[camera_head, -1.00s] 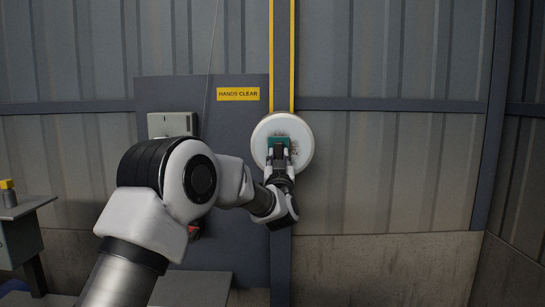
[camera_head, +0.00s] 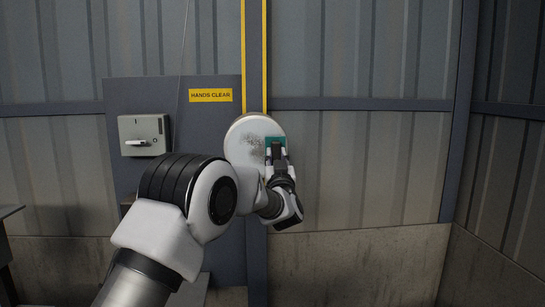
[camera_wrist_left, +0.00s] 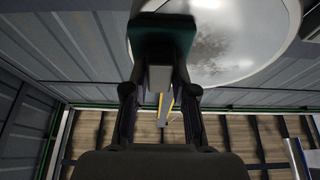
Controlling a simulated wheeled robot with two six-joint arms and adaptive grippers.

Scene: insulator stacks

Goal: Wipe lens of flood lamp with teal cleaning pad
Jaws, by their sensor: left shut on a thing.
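My left gripper (camera_head: 277,160) is shut on the teal cleaning pad (camera_head: 274,142). The pad is in front of the right part of the lens; whether it touches is hard to tell. In the left wrist view the pad (camera_wrist_left: 163,32) is between the fingers (camera_wrist_left: 160,95), with the lens (camera_wrist_left: 235,30) and its smudge behind to the right. The gripper hides the lens's lower right part. My right gripper does not show.
A grey switch box (camera_head: 144,135) with a handle is on the dark panel left of the lamp. A yellow "HANDS CLEAR" sign (camera_head: 210,95) is above it. Yellow strips (camera_head: 254,55) run up from the lamp. The wall right of the lamp is clear.

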